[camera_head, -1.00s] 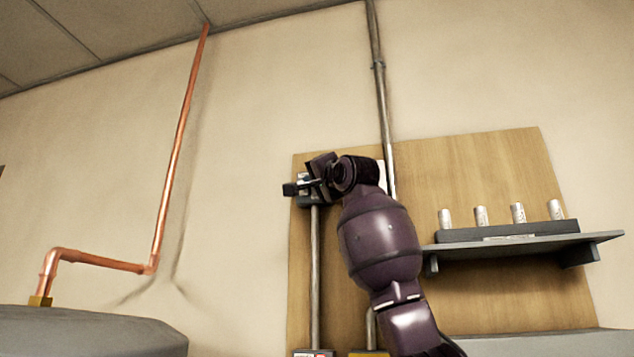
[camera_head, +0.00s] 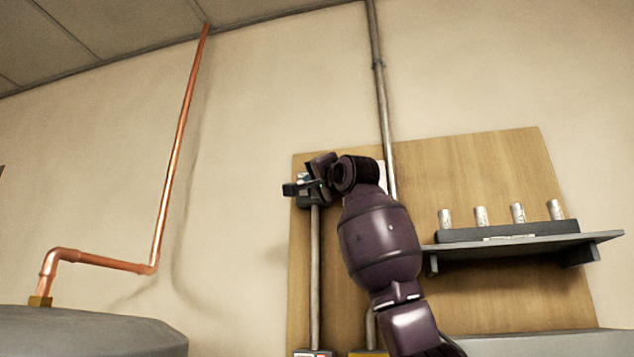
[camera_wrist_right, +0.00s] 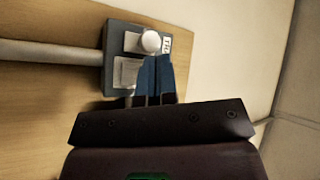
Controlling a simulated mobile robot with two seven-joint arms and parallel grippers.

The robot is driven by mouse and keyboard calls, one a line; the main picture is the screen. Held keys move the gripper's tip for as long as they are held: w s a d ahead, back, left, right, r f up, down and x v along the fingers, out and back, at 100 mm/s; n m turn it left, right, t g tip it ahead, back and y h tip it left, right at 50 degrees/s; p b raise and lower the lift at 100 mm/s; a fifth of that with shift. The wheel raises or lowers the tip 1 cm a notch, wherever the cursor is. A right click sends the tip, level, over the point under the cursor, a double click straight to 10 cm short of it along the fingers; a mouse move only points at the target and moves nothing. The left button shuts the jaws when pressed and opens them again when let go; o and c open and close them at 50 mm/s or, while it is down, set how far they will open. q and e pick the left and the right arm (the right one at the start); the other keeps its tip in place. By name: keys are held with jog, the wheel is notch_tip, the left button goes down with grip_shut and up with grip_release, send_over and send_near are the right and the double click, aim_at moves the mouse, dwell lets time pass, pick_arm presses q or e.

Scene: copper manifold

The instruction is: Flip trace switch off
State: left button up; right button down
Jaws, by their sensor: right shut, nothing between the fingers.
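The trace switch is a grey box (camera_wrist_right: 117,42) on the wooden board, with a round white knob (camera_wrist_right: 151,41), a pale plate and a partly hidden label beside the knob (camera_wrist_right: 167,44). In the head view my right gripper (camera_head: 298,188) is in front of the box, which is mostly hidden behind it. In the right wrist view the blue fingertips of my right gripper (camera_wrist_right: 155,72) are together and empty, just below the knob. I cannot tell whether they touch it. The label's full text and the switch position cannot be read. My left gripper is not in view.
A grey conduit (camera_head: 315,270) runs down from the box. A taller pipe (camera_head: 382,100) climbs the wall behind my arm. A shelf (camera_head: 520,246) with several silver cylinders is to the right. A copper pipe (camera_head: 176,150) and grey tank (camera_head: 90,332) are left. Wall between is clear.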

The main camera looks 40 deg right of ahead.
jog(key=shift+w+d, duration=0.2)
dwell(0.5)
jog(key=shift+w+d, duration=0.1)
jog(key=shift+d, duration=0.05)
dwell(0.5)
jog(key=shift+d+r, duration=0.3)
jog(key=shift+r, duration=0.05)
dwell(0.5)
jog(key=shift+d, duration=0.1)
jog(key=shift+w+f, duration=0.15)
jog(key=shift+w, duration=0.05)
jog(key=shift+f, duration=0.15)
